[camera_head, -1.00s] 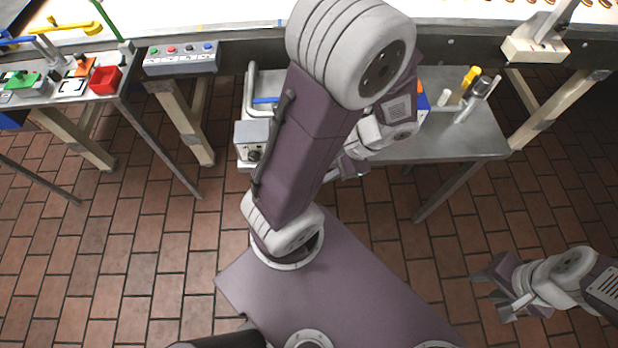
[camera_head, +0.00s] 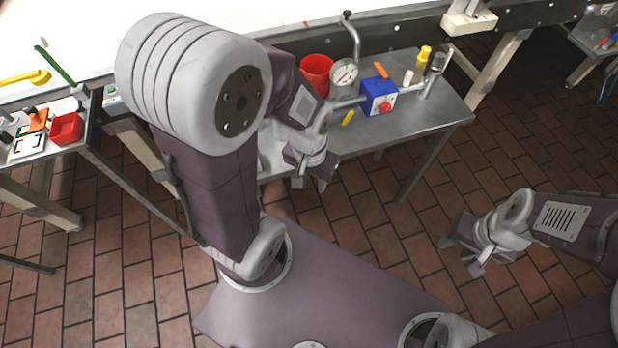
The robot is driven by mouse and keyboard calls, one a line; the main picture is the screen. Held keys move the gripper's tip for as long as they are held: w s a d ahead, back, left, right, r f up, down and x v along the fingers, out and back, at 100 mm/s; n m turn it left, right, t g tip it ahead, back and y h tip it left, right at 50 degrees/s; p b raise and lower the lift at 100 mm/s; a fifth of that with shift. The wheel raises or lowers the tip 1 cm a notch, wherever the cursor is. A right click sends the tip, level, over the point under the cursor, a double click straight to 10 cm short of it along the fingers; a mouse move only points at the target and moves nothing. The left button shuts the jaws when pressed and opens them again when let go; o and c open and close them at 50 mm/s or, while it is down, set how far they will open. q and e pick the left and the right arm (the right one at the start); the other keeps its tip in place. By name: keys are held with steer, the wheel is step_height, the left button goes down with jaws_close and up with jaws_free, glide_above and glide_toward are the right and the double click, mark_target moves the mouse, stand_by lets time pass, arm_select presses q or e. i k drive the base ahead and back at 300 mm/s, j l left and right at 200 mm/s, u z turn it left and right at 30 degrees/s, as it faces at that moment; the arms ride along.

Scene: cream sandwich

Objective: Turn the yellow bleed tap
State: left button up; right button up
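A small yellow lever (camera_head: 348,117), which looks like the bleed tap, sits below a grey pipe just left of a blue box (camera_head: 378,97) with a red knob. A round pressure gauge (camera_head: 344,73) stands above it on the pipework. My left gripper (camera_head: 311,182) is in front of the metal table's near edge, below and left of the yellow lever and apart from it. Its fingers look spread and empty. My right gripper (camera_head: 459,257) hangs over the brick floor at the right, open and empty.
The grey metal table (camera_head: 440,112) also holds a red cup (camera_head: 316,73), an orange piece (camera_head: 380,70), a yellow-topped bottle (camera_head: 424,54) and a metal post fitting (camera_head: 433,72). A red bin (camera_head: 66,128) is on the left bench. My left arm hides the table's left part.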

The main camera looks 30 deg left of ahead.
mark_target(345, 121)
steer(key=i+l+u, duration=0.35)
steer(key=u, duration=0.15)
steer(key=i+l+u, duration=0.25)
steer(key=l+u, duration=0.2)
steer(key=i+l+u, duration=0.15)
steer(key=l+u, duration=0.35)
steer(key=l, duration=0.15)
steer(key=l+u, duration=1)
steer(key=l, duration=0.25)
steer(key=k+l+u, duration=0.2)
steer(key=l+u, duration=0.25)
steer(key=l, duration=0.15)
steer(key=k+l+u, duration=0.25)
steer(key=l+u, duration=0.25)
steer(key=l, duration=0.1)
